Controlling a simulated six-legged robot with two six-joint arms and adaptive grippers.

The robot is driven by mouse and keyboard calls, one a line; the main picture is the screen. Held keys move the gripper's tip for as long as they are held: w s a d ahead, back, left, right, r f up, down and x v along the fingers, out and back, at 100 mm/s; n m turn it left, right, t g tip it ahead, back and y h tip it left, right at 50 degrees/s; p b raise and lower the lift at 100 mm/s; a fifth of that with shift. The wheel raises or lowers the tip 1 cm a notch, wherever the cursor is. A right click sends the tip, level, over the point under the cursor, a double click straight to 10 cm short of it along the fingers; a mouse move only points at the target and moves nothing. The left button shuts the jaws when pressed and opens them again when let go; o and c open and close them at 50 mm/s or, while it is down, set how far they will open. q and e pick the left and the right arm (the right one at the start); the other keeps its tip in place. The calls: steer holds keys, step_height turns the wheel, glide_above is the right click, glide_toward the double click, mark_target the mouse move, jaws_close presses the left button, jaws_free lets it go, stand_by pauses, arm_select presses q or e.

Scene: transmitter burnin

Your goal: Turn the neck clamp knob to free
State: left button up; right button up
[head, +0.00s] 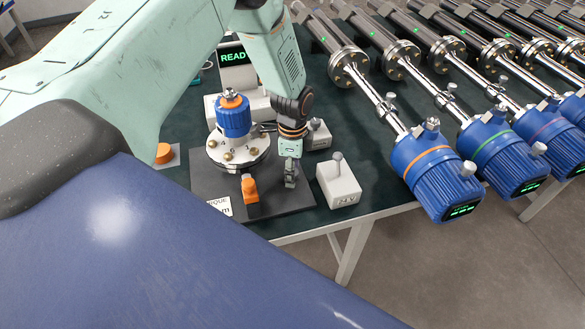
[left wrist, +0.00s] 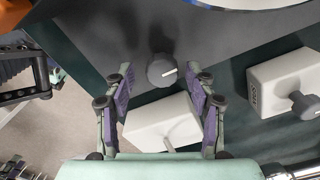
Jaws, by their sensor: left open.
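A round dark grey knob (left wrist: 162,70) with a white pointer line sits on the dark grey base plate (left wrist: 95,25). In the left wrist view it lies between and slightly beyond my left fingertips, with a gap on each side. My left gripper (left wrist: 166,77) is open and empty. In the head view my left gripper (head: 290,173) points down over the right part of the plate (head: 285,202), and little of the knob can be told there. A blue-topped transmitter (head: 233,118) stands upright on a white bolted flange (head: 240,152). My right gripper is not in view.
An orange clamp (head: 250,190) sits at the plate's front. A white lever box (head: 340,186) stands right of the plate and another small box (head: 318,137) behind. Several blue-headed transmitters (head: 435,175) lie racked at right. A READ display (head: 234,58) stands behind.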

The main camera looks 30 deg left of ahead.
arm_select(q)
steer(key=shift+s, duration=0.1)
steer(key=shift+a, duration=0.15)
steer(key=shift+c, duration=0.5)
steer(key=shift+w+f, duration=0.1)
steer(key=shift+w, duration=0.2)
steer(key=c, duration=0.4)
steer(key=shift+s, duration=0.1)
steer(key=c, duration=0.7)
steer(key=shift+o, duration=0.2)
